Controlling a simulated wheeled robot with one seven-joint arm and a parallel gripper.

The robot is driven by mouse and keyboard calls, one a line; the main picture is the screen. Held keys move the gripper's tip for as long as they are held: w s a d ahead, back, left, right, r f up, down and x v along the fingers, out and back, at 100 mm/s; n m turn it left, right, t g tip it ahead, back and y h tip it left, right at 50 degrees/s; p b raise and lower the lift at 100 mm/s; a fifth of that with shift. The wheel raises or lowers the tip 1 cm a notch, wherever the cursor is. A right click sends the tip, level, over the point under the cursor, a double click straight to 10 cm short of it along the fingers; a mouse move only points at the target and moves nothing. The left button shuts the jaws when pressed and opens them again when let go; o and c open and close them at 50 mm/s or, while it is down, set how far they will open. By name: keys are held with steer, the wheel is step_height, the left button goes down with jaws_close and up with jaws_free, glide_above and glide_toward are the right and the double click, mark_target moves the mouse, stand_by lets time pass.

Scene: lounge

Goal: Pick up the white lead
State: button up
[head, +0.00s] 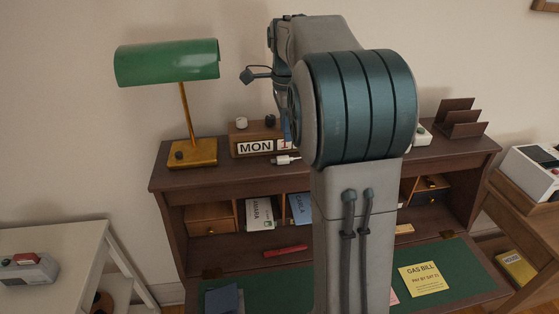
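A white lead (286,160) shows its plug end on the desk's top ledge, just below and to the right of the MON calendar block. The rest of the lead is hidden behind my arm. My gripper (286,134) is mostly hidden behind my own arm links. A narrow bluish part of it shows just above the white lead. I cannot tell whether it touches the lead or whether its fingers are apart.
A green-shaded brass lamp (192,152) stands left on the wooden desk (160,177). The calendar block (252,138) is close beside the lead. A brown letter rack (460,119) stands right. A gas bill (424,279) lies on the green writing surface.

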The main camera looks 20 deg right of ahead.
mark_target(289, 157)
steer(key=f, duration=0.5)
steer(key=f+p, duration=0.1)
steer(key=f, duration=0.1)
steer(key=shift+s+d+f, duration=0.25)
steer(key=shift+d+f, duration=0.05)
steer(key=shift+f, duration=0.05)
jaws_close()
